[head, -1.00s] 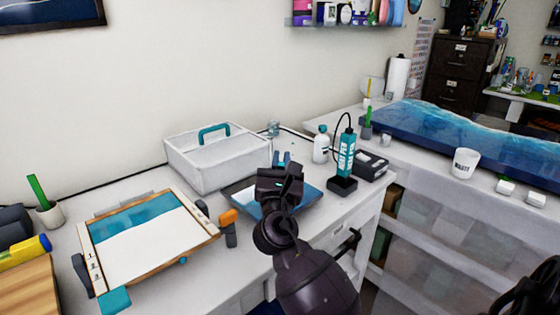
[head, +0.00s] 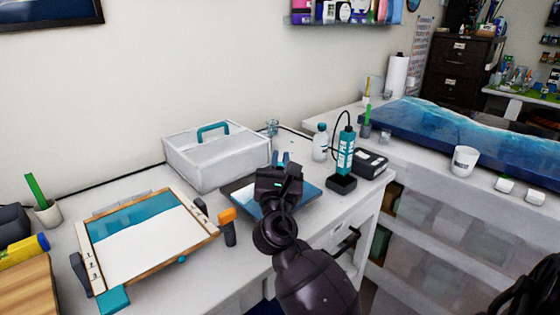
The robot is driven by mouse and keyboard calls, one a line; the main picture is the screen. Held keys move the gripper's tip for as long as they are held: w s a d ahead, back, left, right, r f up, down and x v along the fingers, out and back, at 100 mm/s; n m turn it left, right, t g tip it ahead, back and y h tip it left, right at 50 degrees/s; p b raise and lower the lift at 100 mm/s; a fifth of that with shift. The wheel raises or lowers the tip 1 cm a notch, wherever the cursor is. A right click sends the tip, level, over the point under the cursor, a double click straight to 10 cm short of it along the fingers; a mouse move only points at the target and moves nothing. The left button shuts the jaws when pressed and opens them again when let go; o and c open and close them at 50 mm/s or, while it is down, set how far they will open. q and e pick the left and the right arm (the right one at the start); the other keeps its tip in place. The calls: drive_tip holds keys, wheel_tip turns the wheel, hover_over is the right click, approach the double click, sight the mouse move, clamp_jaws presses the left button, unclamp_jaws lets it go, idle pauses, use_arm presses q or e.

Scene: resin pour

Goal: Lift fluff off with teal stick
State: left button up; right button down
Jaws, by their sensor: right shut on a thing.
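My right gripper (head: 281,161) reaches away from me over a dark-edged tray (head: 310,194) with a pale blue surface on the white desk. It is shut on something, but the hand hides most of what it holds. Two small blue tips show at its far end; I cannot tell whether they are fingers or the held thing. No teal stick can be made out for sure, and no fluff can be made out on the tray's surface, which the hand partly covers. My left gripper is not in view.
A white caddy (head: 205,168) with a teal handle stands behind left. A teal bottle-shaped device (head: 346,155) on a black base stands right, near the desk edge. A cup (head: 48,213) holds a green stick.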

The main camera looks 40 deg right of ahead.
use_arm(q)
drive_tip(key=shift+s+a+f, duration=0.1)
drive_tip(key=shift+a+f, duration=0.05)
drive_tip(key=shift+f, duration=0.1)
use_arm(e)
drive_tip(key=shift+f, duration=0.25)
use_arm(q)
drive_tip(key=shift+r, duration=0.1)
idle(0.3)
use_arm(e)
drive_tip(key=shift+r+p, duration=0.95)
drive_tip(key=shift+r, duration=0.35)
drive_tip(key=shift+r+p, duration=1.65)
drive_tip(key=shift+r, duration=0.1)
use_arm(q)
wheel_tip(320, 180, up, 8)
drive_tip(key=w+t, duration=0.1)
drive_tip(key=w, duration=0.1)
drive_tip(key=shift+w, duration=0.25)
use_arm(e)
drive_tip(key=shift+f, duration=0.1)
